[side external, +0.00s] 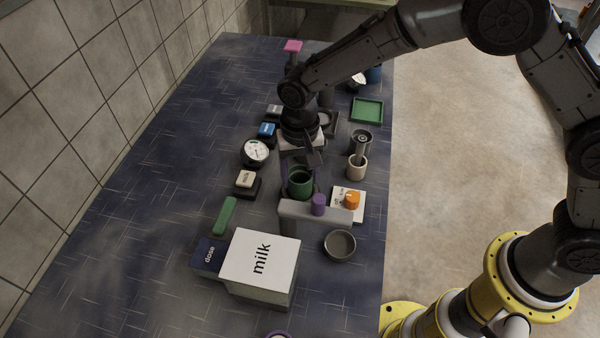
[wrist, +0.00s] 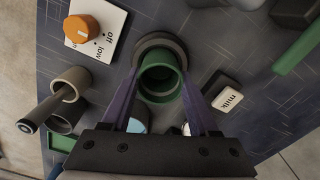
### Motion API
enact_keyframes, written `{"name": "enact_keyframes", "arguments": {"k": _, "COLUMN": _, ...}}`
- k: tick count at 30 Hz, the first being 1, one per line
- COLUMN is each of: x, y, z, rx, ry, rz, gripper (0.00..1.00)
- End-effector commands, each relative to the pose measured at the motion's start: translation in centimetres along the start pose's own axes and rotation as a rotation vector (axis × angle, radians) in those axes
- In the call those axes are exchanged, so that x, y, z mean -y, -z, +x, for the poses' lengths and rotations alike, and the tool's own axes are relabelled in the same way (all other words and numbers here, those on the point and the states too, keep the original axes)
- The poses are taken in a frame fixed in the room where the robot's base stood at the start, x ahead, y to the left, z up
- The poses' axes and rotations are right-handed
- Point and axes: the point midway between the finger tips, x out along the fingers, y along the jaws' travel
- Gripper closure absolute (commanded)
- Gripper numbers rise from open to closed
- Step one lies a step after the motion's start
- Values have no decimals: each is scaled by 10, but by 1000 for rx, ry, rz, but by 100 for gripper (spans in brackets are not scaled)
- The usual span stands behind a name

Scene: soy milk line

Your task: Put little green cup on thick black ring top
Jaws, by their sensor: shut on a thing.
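The little green cup (side external: 300,183) is upright between the purple fingers of my gripper (wrist: 160,103), which is shut on it. In the wrist view the cup (wrist: 158,82) shows its open mouth. A thick dark ring (wrist: 150,41) shows just behind and beneath the cup, partly hidden by it. In the side view only a dark edge of the ring shows under the cup, behind a grey bar. I cannot tell whether the cup touches the ring.
An orange dial (side external: 351,200), a beige cup (side external: 356,167) and a grey bowl (side external: 340,245) are to the right. A milk box (side external: 260,257), milk button (side external: 245,179) and gauge (side external: 255,151) are left.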

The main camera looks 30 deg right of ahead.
Motion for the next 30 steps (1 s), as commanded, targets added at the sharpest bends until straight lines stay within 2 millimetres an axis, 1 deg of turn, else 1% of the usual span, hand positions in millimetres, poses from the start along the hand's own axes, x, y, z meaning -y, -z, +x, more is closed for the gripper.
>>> {"name": "enact_keyframes", "arguments": {"k": 3, "x": 0, "y": 0, "z": 3, "rx": 0, "ry": -1, "rz": 0, "gripper": 100}}
{"name": "enact_keyframes", "arguments": {"k": 4, "x": 0, "y": 0, "z": 3, "rx": 0, "ry": 0, "rz": 0, "gripper": 36}}
{"name": "enact_keyframes", "arguments": {"k": 8, "x": 0, "y": 0, "z": 3, "rx": 0, "ry": 0, "rz": 0, "gripper": 12}}
{"name": "enact_keyframes", "arguments": {"k": 9, "x": 0, "y": 0, "z": 3, "rx": 0, "ry": 0, "rz": 0, "gripper": 9}}
{"name": "enact_keyframes", "arguments": {"k": 17, "x": 0, "y": 0, "z": 2, "rx": 0, "ry": 0, "rz": 0, "gripper": 9}}
{"name": "enact_keyframes", "arguments": {"k": 20, "x": 0, "y": 0, "z": -2, "rx": -1, "ry": 1, "rz": 0, "gripper": 9}}
{"name": "enact_keyframes", "arguments": {"k": 23, "x": 1, "y": 0, "z": -15, "rx": -2, "ry": 3, "rz": 0, "gripper": 9}}
{"name": "enact_keyframes", "arguments": {"k": 26, "x": 1, "y": 1, "z": -34, "rx": -3, "ry": 4, "rz": 0, "gripper": 9}}
{"name": "enact_keyframes", "arguments": {"k": 30, "x": 1, "y": 1, "z": -64, "rx": -3, "ry": 4, "rz": 0, "gripper": 9}}
